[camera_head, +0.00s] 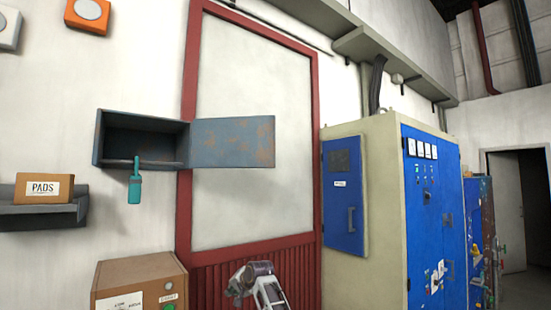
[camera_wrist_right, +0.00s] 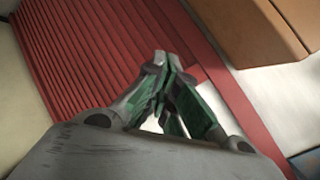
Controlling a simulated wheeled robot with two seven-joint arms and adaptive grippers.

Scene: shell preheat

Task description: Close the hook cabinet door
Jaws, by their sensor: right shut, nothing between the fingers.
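The hook cabinet (camera_head: 142,140) is a small grey-blue metal box on the wall, left of centre in the head view. Its door (camera_head: 232,142), blue-grey with rust patches, stands wide open to the right. A teal tool (camera_head: 134,185) hangs at the cabinet's lower front. My right gripper shows at the bottom of the head view only as part of the arm, well below the door. In the right wrist view its fingers (camera_wrist_right: 163,75) are shut and empty, in front of red ribbed panelling. My left gripper is in neither view.
A brown carton (camera_head: 138,275) stands below the cabinet. A PADS box (camera_head: 44,188) sits on a grey shelf (camera_head: 40,217) at the left. A beige and blue electrical cabinet (camera_head: 360,245) stands to the right. The wall space below the door is clear.

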